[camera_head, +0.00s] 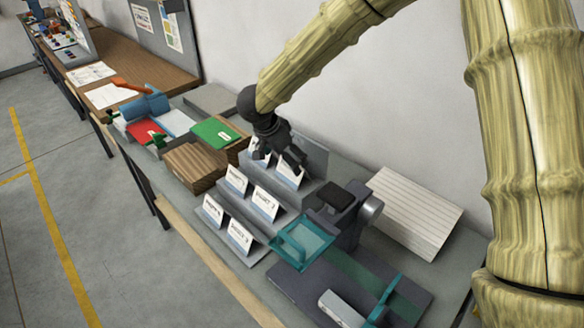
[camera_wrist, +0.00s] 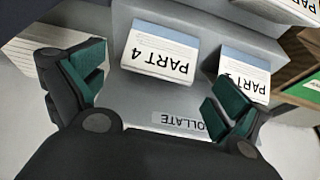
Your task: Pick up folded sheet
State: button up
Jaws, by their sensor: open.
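Folded white sheets with blue bands stand like small tents on a grey stepped stand (camera_head: 266,228). My gripper (camera_head: 288,158) is open over the top step, at the wall side, and partly covers the two sheets there. One of these is the right top sheet (camera_head: 290,178). In the wrist view my gripper (camera_wrist: 160,92) has its green-padded fingers spread wide with nothing between the pads. The sheet marked PART 4 (camera_wrist: 160,52) stands ahead between the fingers, apart from them. Another PART sheet (camera_wrist: 250,65) is partly hidden by the right finger.
Left of the stand are a brown box (camera_head: 194,168) and a green folder (camera_head: 214,132). To its right are a dark machine with a teal tray (camera_head: 303,244) and a ribbed white stack (camera_head: 414,212). The wall is close behind.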

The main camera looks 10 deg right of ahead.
aim_at(290, 170)
jog(key=shift+s+d+f, duration=0.15)
jog(key=shift+s, duration=0.15)
jog(key=x, duration=0.1)
jog(key=p+x, duration=0.1)
jog(key=x, duration=0.1)
jog(key=p+x, duration=0.1)
jog(key=shift+w+a+f, duration=0.25)
jog(key=shift+a, duration=0.05)
jog(key=shift+d+f+p, duration=0.2)
jog(key=shift+f+p, duration=0.2)
jog(key=shift+f, duration=0.2)
jog(key=shift+w+d+f, duration=0.1)
jog(key=shift+w+f, duration=0.15)
jog(key=shift+f, duration=0.1)
jog(key=shift+s+r, duration=0.15)
jog(key=c, duration=0.5)
jog(key=shift+c, duration=1)
